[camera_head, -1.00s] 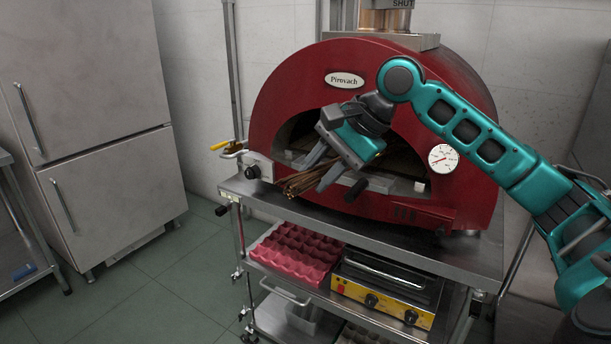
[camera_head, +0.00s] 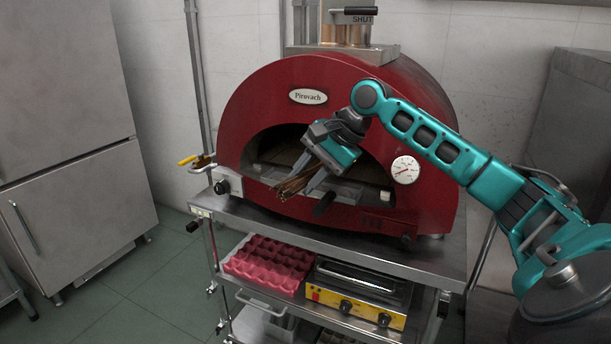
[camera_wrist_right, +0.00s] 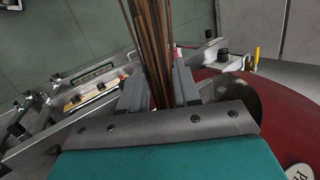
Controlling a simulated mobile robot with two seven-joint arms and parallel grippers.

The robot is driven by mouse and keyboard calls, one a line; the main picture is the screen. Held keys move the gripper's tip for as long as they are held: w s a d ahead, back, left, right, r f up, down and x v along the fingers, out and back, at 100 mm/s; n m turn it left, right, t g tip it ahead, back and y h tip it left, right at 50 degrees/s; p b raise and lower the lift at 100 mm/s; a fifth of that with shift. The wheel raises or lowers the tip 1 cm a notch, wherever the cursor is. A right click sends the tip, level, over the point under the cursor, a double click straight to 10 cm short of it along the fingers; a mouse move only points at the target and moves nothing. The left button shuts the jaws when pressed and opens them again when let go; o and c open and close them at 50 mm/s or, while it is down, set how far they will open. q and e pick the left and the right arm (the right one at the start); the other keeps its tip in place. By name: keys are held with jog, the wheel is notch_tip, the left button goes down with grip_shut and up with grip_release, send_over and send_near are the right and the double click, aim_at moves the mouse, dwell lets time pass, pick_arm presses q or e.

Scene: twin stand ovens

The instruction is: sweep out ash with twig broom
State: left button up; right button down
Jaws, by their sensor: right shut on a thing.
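My right gripper (camera_head: 312,181) is shut on the twig broom (camera_head: 293,186), a bundle of thin brown sticks, in front of the oven mouth. In the right wrist view the twigs (camera_wrist_right: 152,45) run between the two grey fingers (camera_wrist_right: 158,90) and past the top edge of the picture. The red domed oven (camera_head: 240,110) stands on a steel stand. Its arched mouth (camera_head: 275,148) is open and dark inside; my gripper and the broom cover part of it. I cannot make out any ash. My left gripper is not in view.
The steel stand top (camera_head: 330,240) has a bare front strip. Below are a pink egg tray (camera_head: 268,262) and a yellow-fronted appliance (camera_head: 358,295). A yellow-handled valve (camera_head: 190,160) sticks out at the oven's left. A steel fridge (camera_head: 70,130) stands at the left, with open floor between.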

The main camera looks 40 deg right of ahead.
aim_at(295, 192)
jog(key=shift+f, duration=0.5)
jog(key=shift+a, duration=0.1)
jog(key=shift+s+a, duration=0.3)
jog(key=shift+a, duration=0.35)
jog(key=shift+s+a, duration=0.25)
jog(key=shift+a, duration=0.35)
jog(key=shift+s+a+p, duration=0.2)
jog(key=shift+s+a, duration=0.1)
jog(key=shift+a, duration=0.4)
jog(key=shift+s+a+p, duration=0.15)
jog(key=shift+s+a, duration=0.1)
jog(key=shift+a, duration=0.4)
jog(key=s+a+p, duration=0.1)
jog(key=s+a, duration=0.3)
jog(key=a, duration=0.6)
jog(key=shift+s+a, duration=0.2)
